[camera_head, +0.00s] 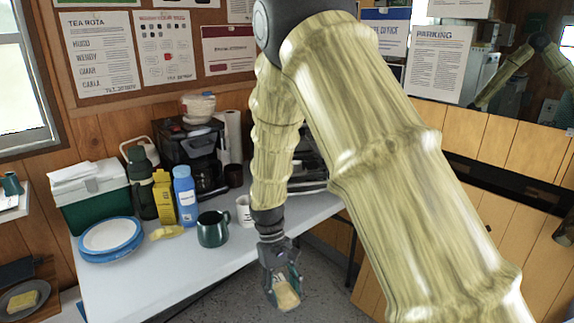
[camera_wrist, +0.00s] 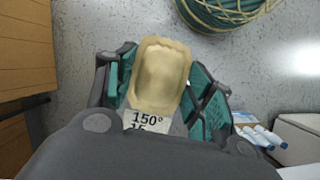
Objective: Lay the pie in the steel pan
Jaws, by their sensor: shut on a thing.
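The pie (camera_head: 287,298) is a small pale-tan pastry with rounded corners. My gripper (camera_head: 281,284) is shut on it and holds it in the air past the front edge of the white table, with grey floor behind. In the wrist view the pie (camera_wrist: 160,75) sits between the green-padded fingers (camera_wrist: 162,92); a white label reading "150°" shows just below it. I cannot identify the steel pan for sure. A dark and metallic shape (camera_head: 312,172) on the table is partly hidden behind my arm.
The white table (camera_head: 150,275) holds a green mug (camera_head: 213,229), blue and white plates (camera_head: 110,237), bottles (camera_head: 186,195), a coffee maker (camera_head: 190,150) and a cool box (camera_head: 88,195). Its front is clear.

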